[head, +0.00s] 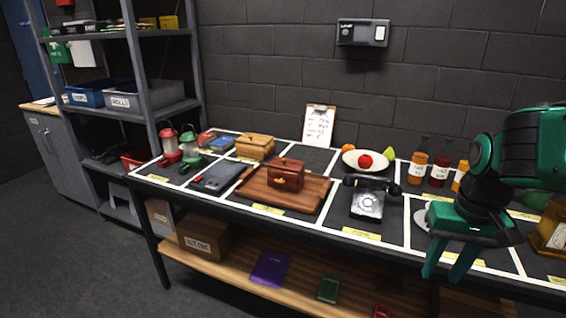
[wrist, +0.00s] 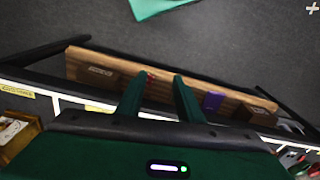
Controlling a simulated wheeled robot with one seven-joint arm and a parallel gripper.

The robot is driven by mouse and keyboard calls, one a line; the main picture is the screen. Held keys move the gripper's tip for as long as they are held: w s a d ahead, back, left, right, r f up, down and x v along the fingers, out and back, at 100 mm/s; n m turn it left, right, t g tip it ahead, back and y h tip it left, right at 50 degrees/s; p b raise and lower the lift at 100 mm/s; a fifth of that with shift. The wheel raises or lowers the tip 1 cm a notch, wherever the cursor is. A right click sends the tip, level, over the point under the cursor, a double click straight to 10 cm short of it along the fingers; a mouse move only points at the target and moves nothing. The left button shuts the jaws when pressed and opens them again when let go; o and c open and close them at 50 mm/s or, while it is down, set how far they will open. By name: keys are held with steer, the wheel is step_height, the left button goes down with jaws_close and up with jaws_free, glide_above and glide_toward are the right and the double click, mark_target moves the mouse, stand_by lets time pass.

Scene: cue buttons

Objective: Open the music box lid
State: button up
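A dark red-brown wooden box (head: 286,174) with its lid down stands on a wooden board (head: 258,191) at the middle of the table. A lighter tan wooden box (head: 255,147) with its lid down stands behind it to the left. A third wooden box with a gold-coloured front (head: 553,238) is cut off at the right edge; it seems to show in the wrist view (wrist: 14,136). I cannot tell which is the music box. My gripper (head: 446,276) is open and empty, fingers pointing down near the table's front edge, right of the telephone. The wrist view shows its fingers apart (wrist: 157,100).
A black telephone (head: 368,201), a white fruit bowl (head: 371,162) and several orange and dark jars (head: 418,168) stand between the red-brown box and my arm. Lanterns (head: 189,142) stand at the left. A lower wooden shelf (head: 225,262) holds boxes and books.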

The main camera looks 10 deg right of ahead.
steer(key=w+a+f+n+t, duration=0.1)
steer(key=w+f+n+t, duration=0.2)
steer(key=w, duration=1.2)
steer(key=n+t+y, duration=0.3)
steer(key=n+t, duration=0.1)
steer(key=t, duration=1)
glide_toward(285, 161)
steer(key=shift+w+a, duration=0.25)
steer(key=shift+w, duration=0.05)
steer(key=shift+w, duration=0.1)
steer(key=shift+w+a, duration=0.2)
steer(key=shift+w, duration=1.5)
steer(key=shift+w+a, duration=0.2)
steer(key=shift+w, duration=1.45)
steer(key=shift+w+a, duration=0.2)
steer(key=shift+w, duration=1.5)
